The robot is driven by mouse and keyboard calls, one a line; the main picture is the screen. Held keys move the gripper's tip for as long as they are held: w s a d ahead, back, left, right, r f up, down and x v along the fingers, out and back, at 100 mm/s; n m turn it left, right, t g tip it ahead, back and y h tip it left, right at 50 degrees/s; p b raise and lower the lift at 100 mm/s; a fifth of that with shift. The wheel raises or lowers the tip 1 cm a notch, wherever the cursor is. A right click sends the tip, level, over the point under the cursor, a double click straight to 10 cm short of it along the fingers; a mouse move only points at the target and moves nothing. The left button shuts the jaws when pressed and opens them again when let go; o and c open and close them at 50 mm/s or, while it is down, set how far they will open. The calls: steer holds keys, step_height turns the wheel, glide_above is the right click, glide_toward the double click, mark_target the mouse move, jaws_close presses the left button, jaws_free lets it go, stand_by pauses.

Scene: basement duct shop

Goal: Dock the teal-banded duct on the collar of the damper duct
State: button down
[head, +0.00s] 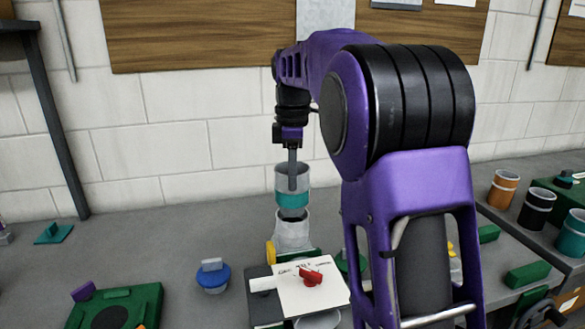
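The teal-banded duct (292,200) is a short, upright pale grey tube with a teal band around its lower part. My gripper (292,180) points straight down at its rim, with a finger overlapping the near wall. Only one finger shows clearly; the gripper looks shut on that wall. The damper duct (293,236) is a pale grey tube directly below, with a yellow round part at its lower left. A dark gap shows between the banded duct's bottom and its collar. I cannot tell how far apart they are.
A white note sheet (311,289) with a red knob-like piece (311,276) lies in front of the damper duct. A blue round part (212,275) and a green fixture (113,311) stand to the left. Orange (503,190) and black (536,208) banded ducts stand at right. My arm hides the middle right.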

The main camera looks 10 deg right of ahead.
mark_target(293, 207)
steer(key=shift+f+b, duration=0.55)
steer(key=shift+f, duration=1.05)
steer(key=shift+f, duration=0.55)
stand_by(0.9)
steer(key=c, duration=1.3)
jaws_free()
steer(key=shift+c, duration=0.2)
steer(key=shift+r+p, duration=0.55)
steer(key=shift+r, duration=4.95)
